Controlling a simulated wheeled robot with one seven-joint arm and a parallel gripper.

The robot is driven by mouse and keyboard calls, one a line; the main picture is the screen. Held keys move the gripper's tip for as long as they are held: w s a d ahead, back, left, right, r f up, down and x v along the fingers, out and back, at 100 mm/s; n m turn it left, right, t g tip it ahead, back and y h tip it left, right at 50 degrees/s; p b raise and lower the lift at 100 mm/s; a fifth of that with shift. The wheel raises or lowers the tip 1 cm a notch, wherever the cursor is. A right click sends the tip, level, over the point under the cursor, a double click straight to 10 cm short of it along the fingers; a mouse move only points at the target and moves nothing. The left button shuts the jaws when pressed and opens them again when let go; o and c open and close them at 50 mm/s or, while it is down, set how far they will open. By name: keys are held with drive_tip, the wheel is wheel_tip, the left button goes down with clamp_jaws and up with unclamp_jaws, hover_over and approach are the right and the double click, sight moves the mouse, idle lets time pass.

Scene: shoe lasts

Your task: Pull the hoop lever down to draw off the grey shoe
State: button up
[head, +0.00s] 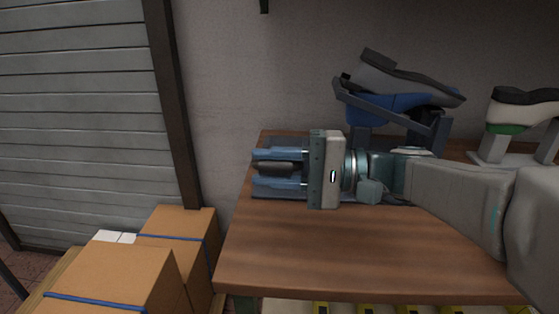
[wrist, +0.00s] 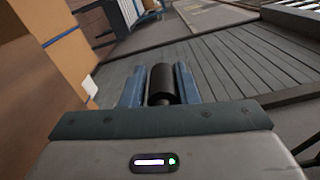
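The grey shoe (head: 393,76) sits tilted, sole up, on a blue last (head: 385,104) at the back of the wooden table in the head view. A dark blue-grey hoop lever (head: 372,105) runs beside the shoe, raised at its left end. My gripper (head: 262,169) is left of it and nearer, pointing left over the table's left part, apart from shoe and lever. Its blue fingers also show in the wrist view (wrist: 160,80). They stand apart, with a dark cylinder (wrist: 162,86) between them; I cannot tell whether it belongs to my gripper. The wrist view shows neither shoe nor lever.
A white shoe with a black sole (head: 520,108) stands on a light stand at the right. The wooden table (head: 330,260) is clear at its front left. Cardboard boxes (head: 110,280) are stacked left of the table. A wall stands close behind; a grey shutter (head: 80,110) is at left.

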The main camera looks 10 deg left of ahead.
drive_tip(key=shift+o, duration=1.4)
drive_tip(key=shift+s+f, duration=0.1)
drive_tip(key=shift+f, duration=0.15)
drive_tip(key=shift+r, duration=0.1)
drive_tip(key=shift+d, duration=0.2)
drive_tip(key=w+d+p, duration=0.1)
drive_tip(key=w+d, duration=0.1)
drive_tip(key=d, duration=1.1)
drive_tip(key=shift+p, duration=0.35)
drive_tip(key=shift+d, duration=0.1)
